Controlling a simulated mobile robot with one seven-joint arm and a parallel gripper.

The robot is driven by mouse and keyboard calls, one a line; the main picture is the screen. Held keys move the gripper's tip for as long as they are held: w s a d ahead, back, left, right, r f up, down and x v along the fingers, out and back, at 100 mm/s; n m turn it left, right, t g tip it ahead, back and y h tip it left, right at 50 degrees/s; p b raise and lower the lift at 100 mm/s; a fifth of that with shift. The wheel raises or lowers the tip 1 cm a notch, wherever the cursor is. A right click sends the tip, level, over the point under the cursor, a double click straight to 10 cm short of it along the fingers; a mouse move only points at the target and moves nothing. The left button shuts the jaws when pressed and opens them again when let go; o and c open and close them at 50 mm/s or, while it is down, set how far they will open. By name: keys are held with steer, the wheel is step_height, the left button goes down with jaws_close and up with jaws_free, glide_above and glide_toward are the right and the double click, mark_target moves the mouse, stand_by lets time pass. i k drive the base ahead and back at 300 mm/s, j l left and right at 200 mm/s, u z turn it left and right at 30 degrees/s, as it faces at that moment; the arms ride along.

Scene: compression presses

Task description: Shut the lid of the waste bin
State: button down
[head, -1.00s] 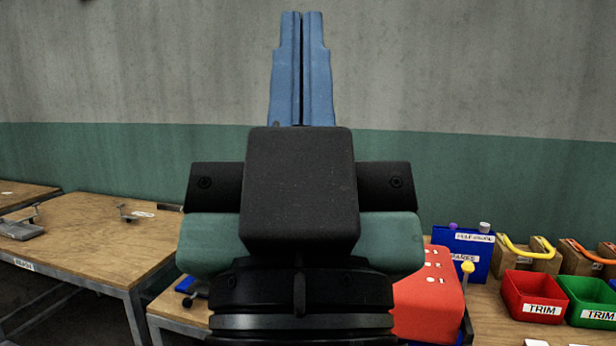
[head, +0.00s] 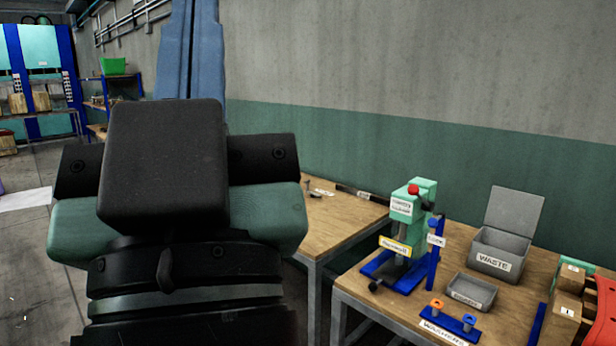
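The waste bin (head: 483,243) is a grey box with a "WASTE" label on its front. It stands on a wooden bench at the right in the head view. Its grey lid (head: 515,209) is open, standing up at the back edge and leaning slightly back. My gripper (head: 191,15) is at the left, pointing up, with its blue fingers side by side and nothing seen between them. The fingertips are cut off by the top edge. The gripper is well to the left of the bin in the picture and apart from it.
A green press (head: 402,205) on a blue base stands left of the bin. Wooden blocks and a red thing (head: 590,312) are at the right. A wall runs behind the bench.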

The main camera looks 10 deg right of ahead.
mark_target(516, 213)
steer(key=u, duration=3.45)
steer(key=k+l+u, duration=0.2)
steer(key=k+u, duration=0.15)
steer(key=k+l+u, duration=0.1)
steer(key=k+u, duration=0.65)
steer(key=k, duration=0.15)
steer(key=k+z, duration=0.1)
steer(key=k, duration=1.45)
steer(key=k+z, duration=0.2)
steer(key=z, duration=4.65)
steer(key=l+z, duration=0.7)
steer(key=z, duration=0.15)
steer(key=i, duration=0.05)
